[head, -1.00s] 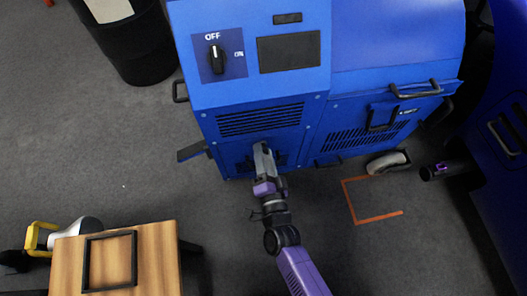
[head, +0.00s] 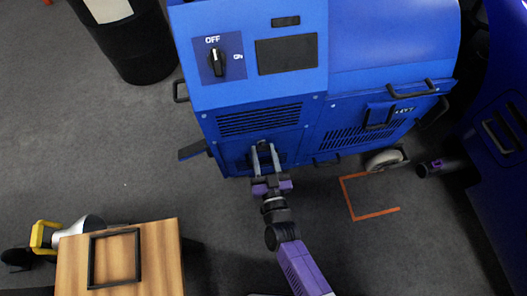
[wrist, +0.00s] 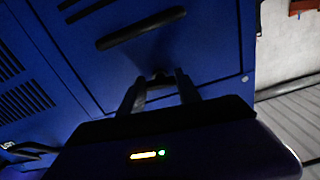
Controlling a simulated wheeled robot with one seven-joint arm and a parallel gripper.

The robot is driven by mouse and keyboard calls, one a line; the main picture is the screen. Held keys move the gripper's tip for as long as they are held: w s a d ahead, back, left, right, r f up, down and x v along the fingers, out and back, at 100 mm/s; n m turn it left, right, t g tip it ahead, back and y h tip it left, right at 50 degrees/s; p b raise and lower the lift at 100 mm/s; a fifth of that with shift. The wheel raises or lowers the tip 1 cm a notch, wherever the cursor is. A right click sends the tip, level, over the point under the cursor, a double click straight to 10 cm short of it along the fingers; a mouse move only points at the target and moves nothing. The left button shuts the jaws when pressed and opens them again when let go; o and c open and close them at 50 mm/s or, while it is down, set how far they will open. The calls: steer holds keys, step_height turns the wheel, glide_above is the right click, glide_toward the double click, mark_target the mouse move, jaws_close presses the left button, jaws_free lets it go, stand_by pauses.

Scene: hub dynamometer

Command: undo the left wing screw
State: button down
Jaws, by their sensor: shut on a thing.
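The blue machine (head: 258,98) stands ahead, with a dark recessed area low on its front below a slotted vent. My gripper (head: 262,147) reaches this low area, its two fingers side by side and pointing at the machine. In the wrist view my gripper (wrist: 160,82) is shut on a small dark piece between its fingertips, which looks like the left wing screw (wrist: 160,75). Most of the screw is hidden by the fingers and is too dark to tell its turn. A second wing screw cannot be made out.
A black handle bar (wrist: 142,28) lies close to the fingers in the wrist view. A wooden table (head: 160,262) with a black frame (head: 91,262) stands at lower left. Grey floor lies between.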

steer(key=shift+n, duration=0.6)
steer(key=shift+f, duration=0.1)
steer(key=c, duration=0.8)
jaws_free()
steer(key=shift+c, duration=0.2)
steer(key=p+v, duration=0.2)
steer(key=v, duration=0.5)
steer(key=shift+s, duration=0.4)
steer(key=shift+d, duration=0.15)
